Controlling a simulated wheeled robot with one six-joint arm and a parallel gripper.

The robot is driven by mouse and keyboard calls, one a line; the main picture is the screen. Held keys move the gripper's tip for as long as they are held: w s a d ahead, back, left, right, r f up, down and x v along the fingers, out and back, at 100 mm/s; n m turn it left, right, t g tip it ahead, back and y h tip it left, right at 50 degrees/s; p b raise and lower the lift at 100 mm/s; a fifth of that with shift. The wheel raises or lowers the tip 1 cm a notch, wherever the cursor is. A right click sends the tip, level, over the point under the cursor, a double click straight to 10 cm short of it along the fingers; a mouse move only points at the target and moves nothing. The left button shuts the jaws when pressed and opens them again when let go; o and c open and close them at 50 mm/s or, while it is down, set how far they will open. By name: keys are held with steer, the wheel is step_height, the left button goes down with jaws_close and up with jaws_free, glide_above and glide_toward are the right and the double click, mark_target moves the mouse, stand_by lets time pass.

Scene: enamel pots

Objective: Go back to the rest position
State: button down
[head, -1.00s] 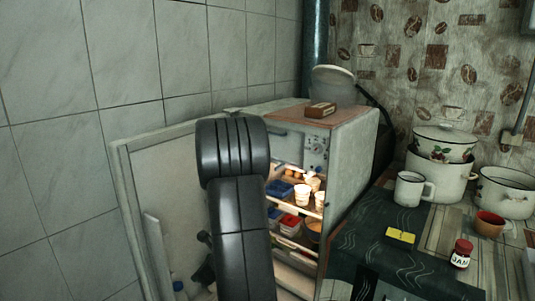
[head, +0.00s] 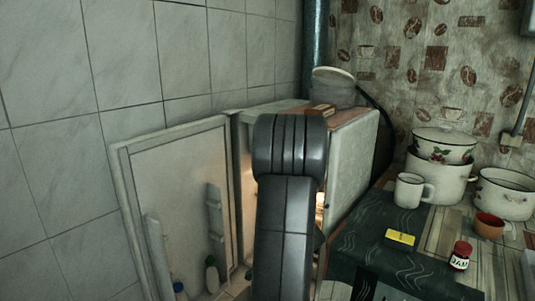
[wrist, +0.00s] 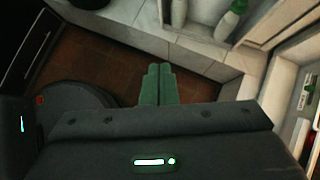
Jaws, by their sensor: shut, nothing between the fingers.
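My gripper (wrist: 159,70) shows in the wrist view as two green fingers side by side, shut and empty. It hangs above the brown tiled floor (wrist: 110,65), apart from anything. In the head view my dark arm stands upright in front of the open fridge (head: 352,160) and hides most of its inside. The gripper itself is hidden in the head view.
The fridge door (head: 180,195) stands wide open on the left, with bottles in its lower part. The table (head: 450,215) on the right holds a white mug (head: 410,189), enamel pots (head: 435,180), a jam jar (head: 461,256) and a yellow block (head: 400,237).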

steer(key=shift+p+v, duration=0.45)
steer(key=shift+v, duration=2.25)
steer(key=shift+r, duration=0.1)
